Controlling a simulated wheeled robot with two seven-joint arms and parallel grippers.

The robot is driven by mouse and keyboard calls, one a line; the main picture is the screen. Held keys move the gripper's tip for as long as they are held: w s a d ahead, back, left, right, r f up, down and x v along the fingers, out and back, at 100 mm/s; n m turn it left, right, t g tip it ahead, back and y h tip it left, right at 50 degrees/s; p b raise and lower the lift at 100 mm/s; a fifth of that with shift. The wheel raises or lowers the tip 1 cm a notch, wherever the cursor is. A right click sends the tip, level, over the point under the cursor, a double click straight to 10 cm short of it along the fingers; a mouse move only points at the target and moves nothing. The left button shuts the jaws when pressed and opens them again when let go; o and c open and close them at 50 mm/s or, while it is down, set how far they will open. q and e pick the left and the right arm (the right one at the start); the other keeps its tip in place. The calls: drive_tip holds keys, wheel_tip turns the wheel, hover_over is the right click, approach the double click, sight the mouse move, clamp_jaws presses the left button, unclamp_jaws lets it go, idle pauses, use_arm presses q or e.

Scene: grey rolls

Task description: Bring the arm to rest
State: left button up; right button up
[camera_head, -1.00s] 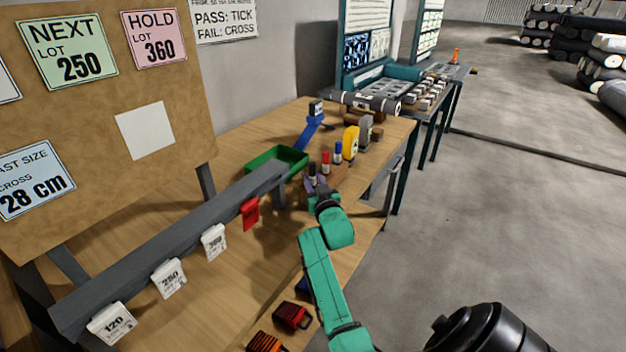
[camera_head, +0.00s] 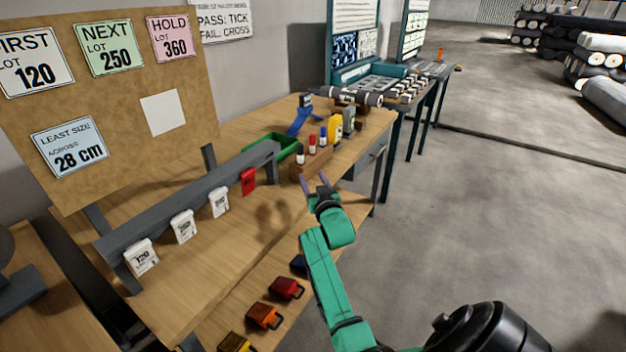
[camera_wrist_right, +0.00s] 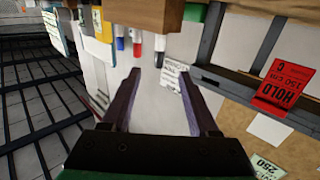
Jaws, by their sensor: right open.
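My right arm is green and comes in from the bottom of the head view. Its right gripper (camera_head: 318,187) has two purple-grey fingers spread apart with nothing between them. It is in front of the wooden marker block (camera_head: 311,164), apart from it as far as I can tell. In the right wrist view the open fingers (camera_wrist_right: 162,95) also show empty, with the block (camera_wrist_right: 140,14) and several marker tips beyond them. My left gripper is in neither view.
A grey rail (camera_head: 190,192) carries white tags and a red tag (camera_head: 248,181). A green tray (camera_head: 287,145), a blue stand (camera_head: 300,121) and a yellow item (camera_head: 334,128) are on the bench. Padlock-like pieces (camera_head: 264,316) lie at its front. Open floor (camera_head: 480,220) is on the right.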

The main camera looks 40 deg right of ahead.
drive_tip(key=s+a+f+n+g+y, duration=0.45)
drive_tip(key=s+a+f+g, duration=0.25)
drive_tip(key=s+a+f, duration=0.45)
drive_tip(key=s+a+f+n+g+y, duration=0.1)
drive_tip(key=s+a+f+g, duration=0.15)
drive_tip(key=s+a, duration=0.4)
drive_tip(key=s+a+f+n+g+y, duration=0.1)
drive_tip(key=s+a+g+y, duration=0.2)
drive_tip(key=s, duration=0.7)
drive_tip(key=s+f+g+h+p, duration=0.1)
drive_tip(key=s+f+g, duration=0.15)
drive_tip(key=f, duration=2.05)
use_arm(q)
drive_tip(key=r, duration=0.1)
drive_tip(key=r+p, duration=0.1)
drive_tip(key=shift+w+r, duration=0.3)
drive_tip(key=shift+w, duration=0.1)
use_arm(e)
drive_tip(key=s+d+f, duration=0.3)
drive_tip(key=s+f, duration=0.9)
drive_tip(key=s, duration=0.4)
drive_tip(key=shift+s+g, duration=0.3)
drive_tip(key=shift+g, duration=0.1)
